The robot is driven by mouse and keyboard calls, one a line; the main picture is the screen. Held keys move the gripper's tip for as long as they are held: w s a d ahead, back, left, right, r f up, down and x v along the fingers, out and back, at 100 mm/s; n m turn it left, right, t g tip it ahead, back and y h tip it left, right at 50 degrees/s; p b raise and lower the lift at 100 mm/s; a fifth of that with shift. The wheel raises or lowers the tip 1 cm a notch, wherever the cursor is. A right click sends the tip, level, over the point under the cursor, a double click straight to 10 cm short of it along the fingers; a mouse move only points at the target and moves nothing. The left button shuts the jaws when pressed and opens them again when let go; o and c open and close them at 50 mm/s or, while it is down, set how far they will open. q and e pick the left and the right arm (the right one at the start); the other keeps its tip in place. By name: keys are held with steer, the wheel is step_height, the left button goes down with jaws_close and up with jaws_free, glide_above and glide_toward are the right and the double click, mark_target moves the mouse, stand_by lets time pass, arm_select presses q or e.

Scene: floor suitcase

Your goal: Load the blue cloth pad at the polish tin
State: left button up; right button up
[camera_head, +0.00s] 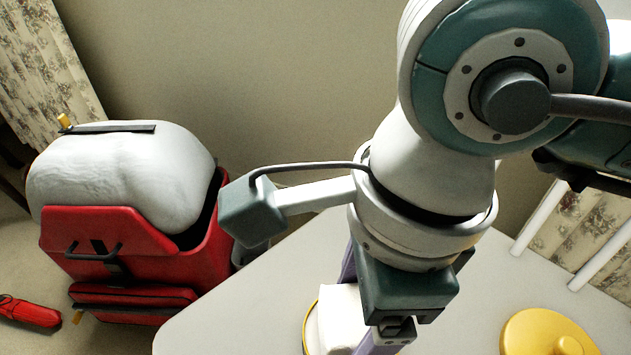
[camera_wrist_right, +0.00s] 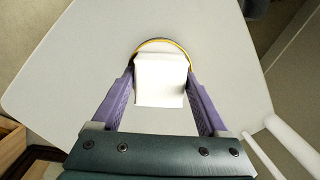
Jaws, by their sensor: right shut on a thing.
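My right gripper (camera_head: 362,318) reaches down over the white table, its purple fingers shut on a white block (camera_head: 340,318); the same gripper (camera_wrist_right: 160,82) and block (camera_wrist_right: 160,80) show in the right wrist view. The block looks like the back of the pad; no blue cloth face shows. A round tin with a yellow rim (camera_head: 307,330) lies under the block; its rim (camera_wrist_right: 158,41) shows as an arc beyond the block in the wrist view. The tin's inside is hidden, and I cannot tell whether the pad touches it. My left gripper is out of view.
A yellow knobbed lid (camera_head: 545,335) lies at the table's right front. The white table top (camera_head: 240,310) is clear to the left. A red suitcase (camera_head: 105,235) with a bulging white bundle (camera_head: 130,175) stands left of the table. White chair bars (camera_head: 540,215) rise behind at the right.

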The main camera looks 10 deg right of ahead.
mark_target(356, 312)
steer(key=shift+d, duration=0.1)
stand_by(0.3)
step_height(356, 312, up, 7)
steer(key=p, duration=0.6)
stand_by(0.6)
